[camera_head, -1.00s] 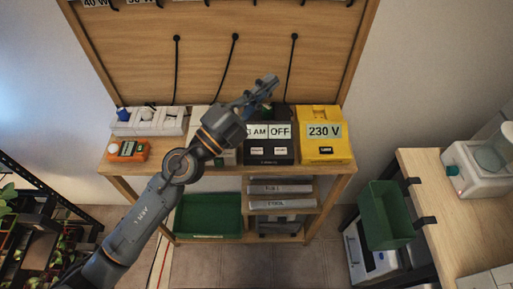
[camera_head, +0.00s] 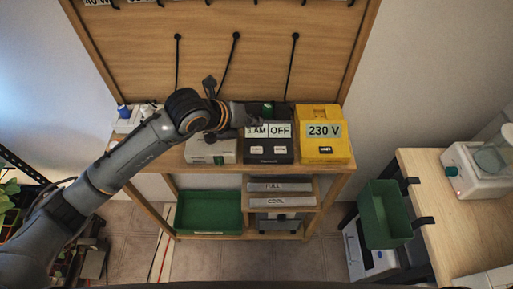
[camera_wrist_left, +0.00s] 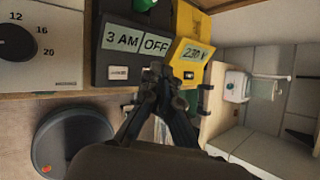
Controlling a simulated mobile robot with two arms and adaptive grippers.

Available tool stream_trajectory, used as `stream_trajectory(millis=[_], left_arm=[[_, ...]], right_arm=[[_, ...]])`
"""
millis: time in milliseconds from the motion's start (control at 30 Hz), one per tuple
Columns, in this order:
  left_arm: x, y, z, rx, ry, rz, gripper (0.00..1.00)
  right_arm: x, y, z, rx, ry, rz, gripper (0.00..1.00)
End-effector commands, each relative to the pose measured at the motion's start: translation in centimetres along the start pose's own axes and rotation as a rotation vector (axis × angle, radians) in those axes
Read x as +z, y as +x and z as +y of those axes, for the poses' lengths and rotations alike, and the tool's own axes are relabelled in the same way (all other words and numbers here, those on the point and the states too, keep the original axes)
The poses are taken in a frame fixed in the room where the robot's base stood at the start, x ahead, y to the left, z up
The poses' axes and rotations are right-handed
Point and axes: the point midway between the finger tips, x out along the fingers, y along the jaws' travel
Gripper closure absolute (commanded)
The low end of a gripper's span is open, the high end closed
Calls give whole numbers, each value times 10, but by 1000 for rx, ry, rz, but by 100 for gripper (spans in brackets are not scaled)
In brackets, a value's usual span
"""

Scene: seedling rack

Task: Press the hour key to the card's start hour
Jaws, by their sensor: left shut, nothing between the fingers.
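A dark timer box (camera_head: 268,158) stands on the wooden bench, its two display panels reading 3 AM (camera_head: 257,131) and OFF (camera_head: 280,131). A pale key sits below each panel: the left key (camera_head: 257,150) and the right key (camera_head: 280,150). In the wrist view the left key (camera_wrist_left: 118,72) is clear, its label too small to read. My left gripper (camera_head: 262,119) is shut and empty, over the upper part of the box in the head view. No card is readable. My right gripper is out of view.
A yellow 230 V box (camera_head: 323,150) stands right of the timer. A pale dial box (camera_head: 210,151) stands to its left, partly behind my arm. A green tray (camera_head: 208,232) is on the lower shelf. A second table (camera_head: 440,220) is at the right.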

Motion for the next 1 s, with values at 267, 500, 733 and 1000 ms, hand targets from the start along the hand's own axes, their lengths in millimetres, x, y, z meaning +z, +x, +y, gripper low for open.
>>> stream_trajectory(millis=[267, 500, 733, 1000], left_arm=[[-3, 4, 2, -3, 0, 0, 100], [-14, 20, 14, -3, -1, 1, 100], [-32, 43, 31, -2, 0, 1, 100], [-45, 62, 44, -4, 0, 0, 100]], right_arm=[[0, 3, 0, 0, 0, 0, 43], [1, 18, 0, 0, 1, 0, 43], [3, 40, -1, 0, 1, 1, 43], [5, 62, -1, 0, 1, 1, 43]])
